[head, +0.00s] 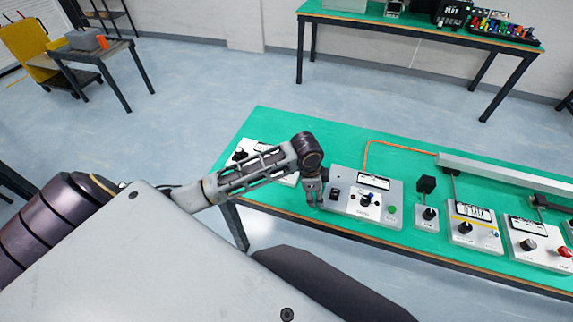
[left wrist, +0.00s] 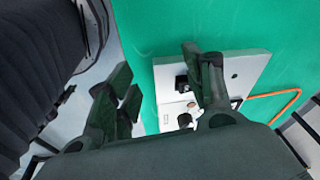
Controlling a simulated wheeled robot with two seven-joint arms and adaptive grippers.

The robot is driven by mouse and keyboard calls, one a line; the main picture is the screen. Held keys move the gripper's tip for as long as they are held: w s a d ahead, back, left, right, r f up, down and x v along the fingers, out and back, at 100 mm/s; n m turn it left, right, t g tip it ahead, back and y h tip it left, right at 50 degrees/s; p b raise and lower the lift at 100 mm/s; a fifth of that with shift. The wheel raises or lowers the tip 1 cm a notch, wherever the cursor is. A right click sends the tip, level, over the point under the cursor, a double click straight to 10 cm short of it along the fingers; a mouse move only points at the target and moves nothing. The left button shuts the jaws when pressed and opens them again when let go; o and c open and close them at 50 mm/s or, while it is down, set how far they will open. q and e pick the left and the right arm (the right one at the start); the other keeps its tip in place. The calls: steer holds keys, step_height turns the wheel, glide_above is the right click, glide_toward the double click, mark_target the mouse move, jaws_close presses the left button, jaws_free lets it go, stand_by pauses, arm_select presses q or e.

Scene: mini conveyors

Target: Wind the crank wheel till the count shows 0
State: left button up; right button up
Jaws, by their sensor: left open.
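My left gripper (head: 313,190) hangs at the left end of a grey control box (head: 341,178) on the green-topped bench. In the left wrist view the gripper (left wrist: 158,68) is open and empty, its right finger covering part of the box (left wrist: 250,64). This box has a display (head: 374,182), a black knob (head: 365,199) and a green button (head: 392,209). I cannot tell for sure which control is the crank wheel. Another box to the right has a display (head: 473,211) with dark digits too small to read surely. My right gripper is not in view.
A white box with a black knob (head: 240,153) stands at the bench's left, partly behind my left arm. A small knob box (head: 427,218) and a box with a red button (head: 549,252) stand to the right. An orange cable (head: 400,147) runs behind. The bench's back left is clear.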

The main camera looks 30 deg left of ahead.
arm_select(q)
steer(key=w+a+r+m+g+y, duration=0.1)
steer(key=w+a+r, duration=0.35)
steer(key=a, duration=0.35)
steer(key=w+a+r+m+g+y, duration=0.1)
steer(key=w+a+r+m, duration=0.15)
steer(key=a+r, duration=0.45)
steer(key=shift+n, duration=0.35)
steer(key=f, duration=0.8)
steer(key=a+f, duration=0.1)
steer(key=f, duration=0.3)
steer(key=shift+a+f+b, duration=0.1)
steer(key=shift+f+b, duration=0.25)
steer(key=shift+f, duration=0.9)
arm_select(e)
steer(key=shift+w+d+f, duration=0.15)
steer(key=shift+w+d, duration=0.1)
steer(key=shift+w, duration=0.35)
steer(key=shift+w+d+f, duration=0.1)
steer(key=shift+w+d, duration=0.1)
steer(key=shift+w, duration=0.4)
steer(key=shift+s, duration=0.1)
